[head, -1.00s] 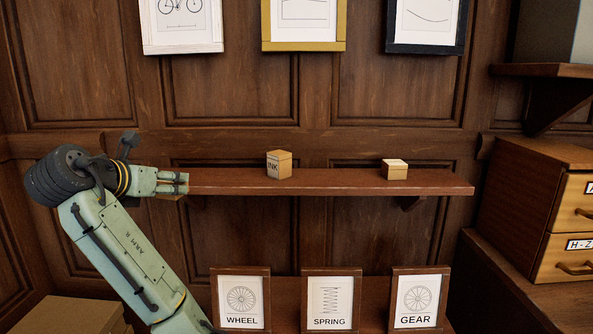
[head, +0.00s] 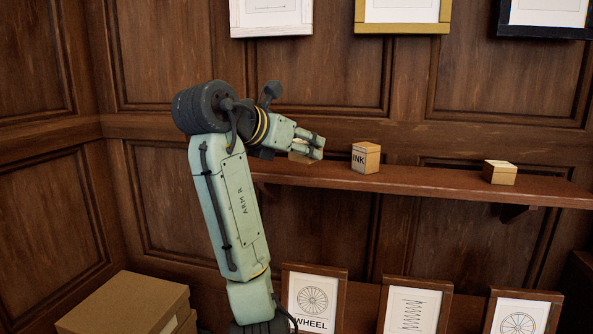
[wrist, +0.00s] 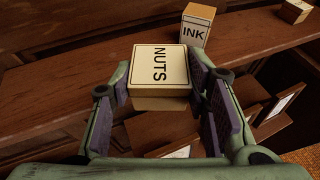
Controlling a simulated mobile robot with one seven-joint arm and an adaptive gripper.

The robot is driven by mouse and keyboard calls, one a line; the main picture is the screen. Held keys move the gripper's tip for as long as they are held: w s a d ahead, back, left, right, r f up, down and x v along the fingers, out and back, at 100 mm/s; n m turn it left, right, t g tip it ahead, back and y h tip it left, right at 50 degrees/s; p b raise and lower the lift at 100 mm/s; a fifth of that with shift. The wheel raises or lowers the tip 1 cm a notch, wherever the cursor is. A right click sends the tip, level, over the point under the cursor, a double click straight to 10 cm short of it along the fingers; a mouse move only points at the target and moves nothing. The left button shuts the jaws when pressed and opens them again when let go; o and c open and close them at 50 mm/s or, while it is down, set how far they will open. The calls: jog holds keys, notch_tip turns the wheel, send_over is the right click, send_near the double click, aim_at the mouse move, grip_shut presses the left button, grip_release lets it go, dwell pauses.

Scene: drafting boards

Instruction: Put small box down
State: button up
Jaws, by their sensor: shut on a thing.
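The small box (wrist: 160,68) is labelled NUTS on its pale lid and sits between my gripper's fingers in the wrist view. My gripper (wrist: 163,95) is shut on it, with a purple-padded finger at its right side. In the head view the box (head: 300,157) is mostly hidden behind my gripper (head: 312,146), which is at the left end of the wall shelf (head: 440,183). The box appears level. Whether it touches the shelf, I cannot tell.
An INK box (head: 366,158) stands on the shelf just right of my gripper. Another small box (head: 499,173) stands farther right. Framed cards, including WHEEL (head: 314,299), stand below the shelf. Large cartons (head: 125,303) are at lower left.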

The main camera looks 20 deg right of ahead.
jog(key=w, duration=0.2)
jog(key=w+p, duration=0.1)
jog(key=w, duration=0.1)
jog(key=w+d+p, duration=0.1)
jog(key=w, duration=0.1)
jog(key=shift+w+r, duration=0.1)
jog(key=shift+r, duration=0.15)
jog(key=p, duration=0.3)
send_over(289, 167)
jog(key=shift+f, duration=0.8)
jog(key=shift+f+p, duration=0.8)
jog(key=shift+f, duration=0.95)
jog(key=shift+f, duration=0.3)
jog(key=o, duration=1.2)
